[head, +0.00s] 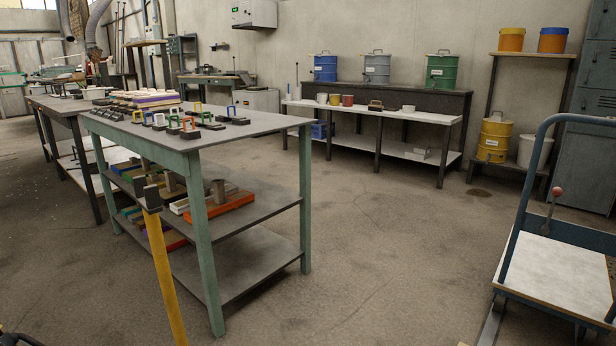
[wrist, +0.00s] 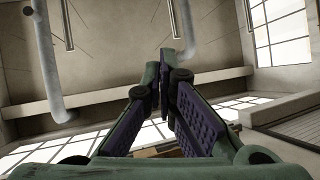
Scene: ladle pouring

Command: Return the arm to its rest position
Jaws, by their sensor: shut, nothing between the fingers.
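My gripper (wrist: 166,62) shows in the wrist view, with green links and dark ribbed finger pads. Its fingers come together at the tips and hold nothing. The wrist camera looks up past the fingers at the ceiling, pipes and windows, and no object lies close to the fingertips. My gripper does not show in the head view, so its place relative to the tables cannot be told.
A green-legged workbench (head: 236,128) with small coloured frames stands at left. A yellow post (head: 163,275) rises in front of it. A blue-handled trolley (head: 545,262) stands at right. A white bench (head: 430,117) and drums stand behind. The middle floor is clear.

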